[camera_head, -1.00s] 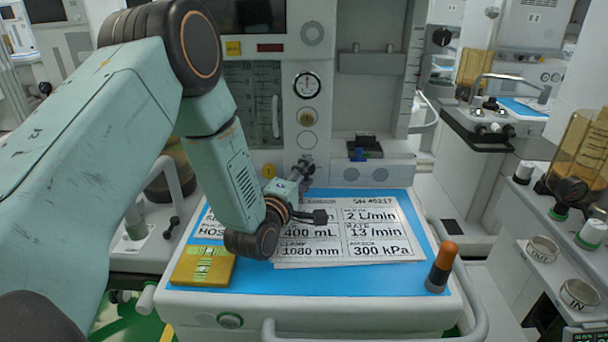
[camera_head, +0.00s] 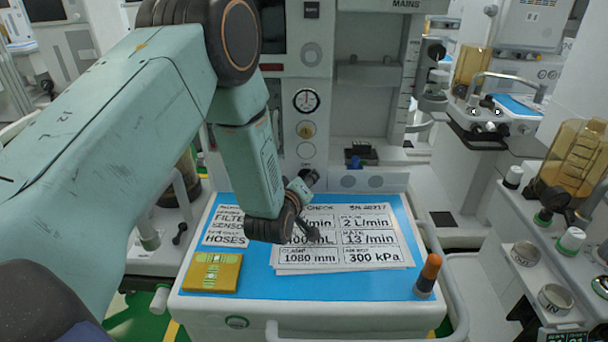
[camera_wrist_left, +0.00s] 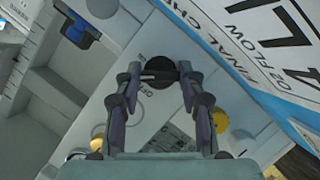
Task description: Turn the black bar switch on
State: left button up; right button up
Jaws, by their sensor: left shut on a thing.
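The black bar switch (camera_wrist_left: 160,71) shows in the left wrist view as a dark round knob on a pale panel, with "OFF" lettering beside it. The fingertips of my left gripper (camera_wrist_left: 158,76) are on either side of it and are shut on it. The bar's exact angle is hard to tell. In the head view my left gripper (camera_head: 309,179) reaches the low front of the anaesthesia machine, just above the blue worktop, and hides the switch. My right gripper is in neither view.
Printed check cards (camera_head: 345,257) lie on the blue worktop (camera_head: 257,283) under my left wrist. A yellow pad (camera_head: 211,272) lies at the front left, and an orange-topped dark cylinder (camera_head: 428,276) stands at the front right. A gauge (camera_head: 306,100) is above the gripper.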

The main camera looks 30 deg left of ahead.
pick_arm(q)
jog(key=m+p, duration=0.1)
jog(key=m+g+y+p, duration=0.1)
jog(key=m, duration=0.1)
jog(key=shift+w+d+r, duration=0.1)
jog(key=shift+w+r, duration=0.05)
jog(key=shift+r, duration=0.2)
jog(key=shift+m+g+y+p, duration=0.6)
jog(key=shift+m+y+p, duration=0.2)
jog(key=shift+m+y, duration=0.4)
jog(key=o, duration=0.7)
jog(key=shift+o, duration=0.9)
jog(key=shift+f, duration=0.15)
jog(key=shift+d, duration=0.1)
jog(key=v, duration=0.7)
